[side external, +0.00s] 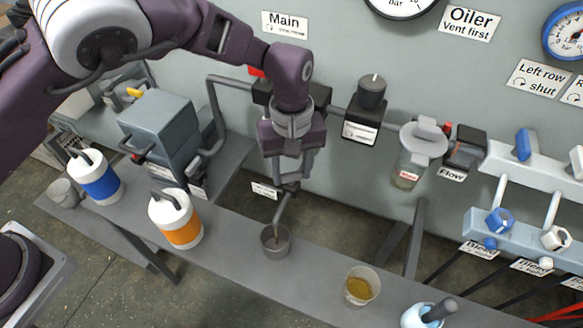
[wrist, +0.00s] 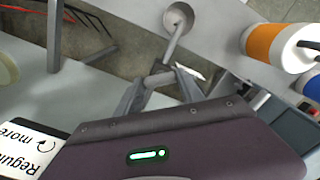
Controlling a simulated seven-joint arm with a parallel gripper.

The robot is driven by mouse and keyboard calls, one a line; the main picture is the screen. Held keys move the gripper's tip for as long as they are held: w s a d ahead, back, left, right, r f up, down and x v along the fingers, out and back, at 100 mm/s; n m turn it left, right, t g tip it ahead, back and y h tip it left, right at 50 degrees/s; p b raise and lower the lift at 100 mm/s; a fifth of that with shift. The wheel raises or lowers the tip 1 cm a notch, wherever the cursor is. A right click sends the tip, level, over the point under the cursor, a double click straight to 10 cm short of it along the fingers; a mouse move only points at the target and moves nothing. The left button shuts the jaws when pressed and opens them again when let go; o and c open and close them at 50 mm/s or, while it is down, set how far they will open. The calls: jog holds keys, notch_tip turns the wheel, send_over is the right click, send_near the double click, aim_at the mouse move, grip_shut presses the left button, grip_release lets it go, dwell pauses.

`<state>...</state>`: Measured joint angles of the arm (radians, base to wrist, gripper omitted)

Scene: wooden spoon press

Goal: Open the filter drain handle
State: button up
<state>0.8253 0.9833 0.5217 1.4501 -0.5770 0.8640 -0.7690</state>
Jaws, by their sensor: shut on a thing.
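My gripper (side external: 290,184) points down in front of the wall, above the shelf, in the side external view. In the wrist view its two fingers (wrist: 158,84) stand on either side of a short grey bar, the filter drain handle (wrist: 158,79), and are shut on it. In the side external view the handle is mostly hidden by the fingers. A thin grey drain spout (side external: 283,208) runs down from there into a dark grey cup (side external: 275,241) on the shelf. The spout (wrist: 172,44) and cup (wrist: 179,17) also show in the wrist view.
An orange-banded container (side external: 178,218) and a blue-banded one (side external: 97,178) stand left on the shelf (side external: 225,245). A cup of amber liquid (side external: 362,286) stands right. A regulator (side external: 371,92), a glass bowl (side external: 410,165) and a valve manifold (side external: 530,237) are to the right.

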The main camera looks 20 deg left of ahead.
aim_at(291, 173)
jog(key=shift+n, duration=0.6)
jog(key=o, duration=1.4)
jog(key=shift+c, duration=0.2)
notch_tip(291, 173, up, 7)
jog(key=shift+r, duration=0.1)
